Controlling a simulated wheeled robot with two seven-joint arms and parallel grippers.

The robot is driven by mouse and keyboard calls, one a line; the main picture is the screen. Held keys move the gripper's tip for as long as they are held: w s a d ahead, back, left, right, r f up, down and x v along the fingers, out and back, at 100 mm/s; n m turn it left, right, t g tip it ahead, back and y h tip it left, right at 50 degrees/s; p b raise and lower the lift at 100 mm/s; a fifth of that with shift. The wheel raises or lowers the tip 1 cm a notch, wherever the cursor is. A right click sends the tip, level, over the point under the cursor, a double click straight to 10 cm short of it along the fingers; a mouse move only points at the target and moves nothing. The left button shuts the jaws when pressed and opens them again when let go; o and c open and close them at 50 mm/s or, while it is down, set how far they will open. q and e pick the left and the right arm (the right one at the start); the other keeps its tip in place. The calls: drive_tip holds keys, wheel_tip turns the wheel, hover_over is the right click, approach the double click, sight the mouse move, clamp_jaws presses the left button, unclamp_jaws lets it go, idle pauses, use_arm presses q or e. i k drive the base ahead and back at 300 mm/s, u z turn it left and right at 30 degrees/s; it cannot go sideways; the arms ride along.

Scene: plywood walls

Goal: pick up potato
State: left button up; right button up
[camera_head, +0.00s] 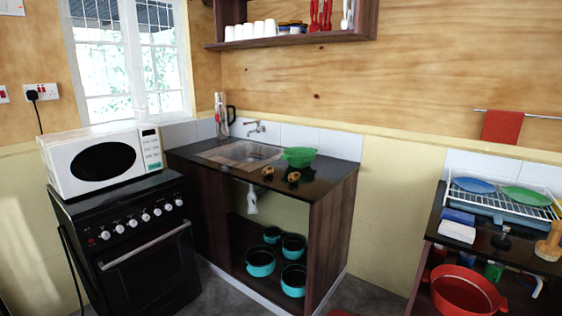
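Two small brown lumps that look like potatoes lie on the dark counter (325,178), in front of the sink. The left potato (268,171) sits close to the sink's front right corner. The right potato (294,176) sits just below a green colander (299,157). They are too small to make out in detail. Neither of my grippers shows in the head view.
The sink (240,152) has a tap (256,128) behind it. A black stove (130,245) with a white microwave (103,160) stands left. Teal pots (260,262) fill the shelf below. A right-hand table holds a dish rack (500,194). Floor shows between the counters.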

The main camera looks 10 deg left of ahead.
sight(294, 177)
drive_tip(key=u, duration=0.25)
drive_tip(key=i, duration=2.3)
drive_tip(key=u, duration=0.95)
drive_tip(key=k, duration=1.45)
drive_tip(key=z, duration=1.65)
